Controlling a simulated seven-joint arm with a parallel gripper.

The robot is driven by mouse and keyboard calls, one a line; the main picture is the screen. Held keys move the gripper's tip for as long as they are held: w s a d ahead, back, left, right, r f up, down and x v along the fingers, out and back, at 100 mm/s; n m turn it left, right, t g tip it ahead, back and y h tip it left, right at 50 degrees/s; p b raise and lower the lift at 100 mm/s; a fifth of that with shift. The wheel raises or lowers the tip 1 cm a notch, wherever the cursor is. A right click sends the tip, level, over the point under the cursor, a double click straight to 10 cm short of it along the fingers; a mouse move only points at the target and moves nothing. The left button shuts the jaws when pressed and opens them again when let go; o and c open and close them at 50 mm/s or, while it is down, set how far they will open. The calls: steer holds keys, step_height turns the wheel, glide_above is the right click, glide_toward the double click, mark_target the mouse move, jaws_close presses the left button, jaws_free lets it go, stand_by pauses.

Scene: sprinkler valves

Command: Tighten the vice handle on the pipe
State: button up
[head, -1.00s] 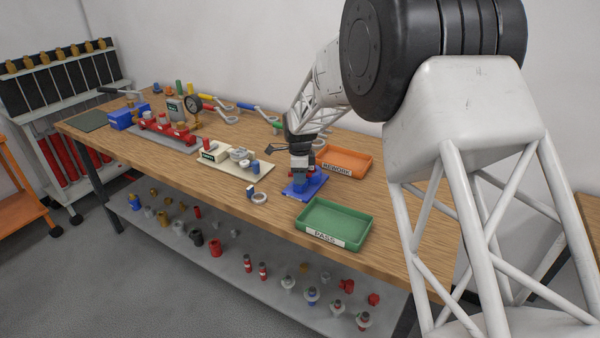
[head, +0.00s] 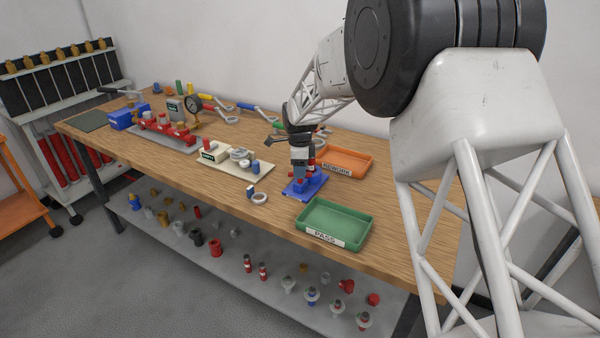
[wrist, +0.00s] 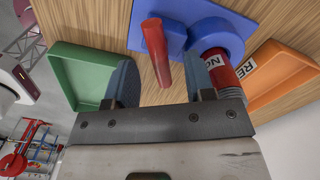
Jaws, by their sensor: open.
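The blue vice (head: 305,187) stands near the right part of the bench, just behind the green tray. In the wrist view its blue base (wrist: 172,18) is at the top. The red vice handle (wrist: 156,50) points towards my gripper and lies between the two fingers in that picture, with gaps on both sides. A red pipe piece (wrist: 221,66) with a white label sits in the round blue part, partly behind the right finger. My gripper (wrist: 157,80) is open and empty, above the vice; it also shows in the head view (head: 300,160).
A green PASS tray (head: 338,243) is in front of the vice and an orange REWORK tray (head: 350,150) is behind it. A cream fixture board (head: 232,163) and a white ring (head: 259,198) lie to the left. Bare wood shows around the vice.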

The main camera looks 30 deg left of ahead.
steer(key=shift+r, duration=1.45)
steer(key=shift+c, duration=0.4)
steer(key=shift+s+a+t+h, duration=0.3)
steer(key=shift+s+a+h, duration=0.1)
steer(key=shift+h, duration=0.2)
steer(key=shift+s+a+r+t+h, duration=0.15)
steer(key=shift+a+t+h, duration=0.15)
steer(key=shift+h, duration=0.15)
steer(key=shift+w+a+r+t+h, duration=0.15)
steer(key=shift+t+h, duration=0.15)
steer(key=shift+h, duration=0.15)
steer(key=shift+s, duration=0.15)
steer(key=shift+f, duration=0.15)
steer(key=shift+x, duration=3.35)
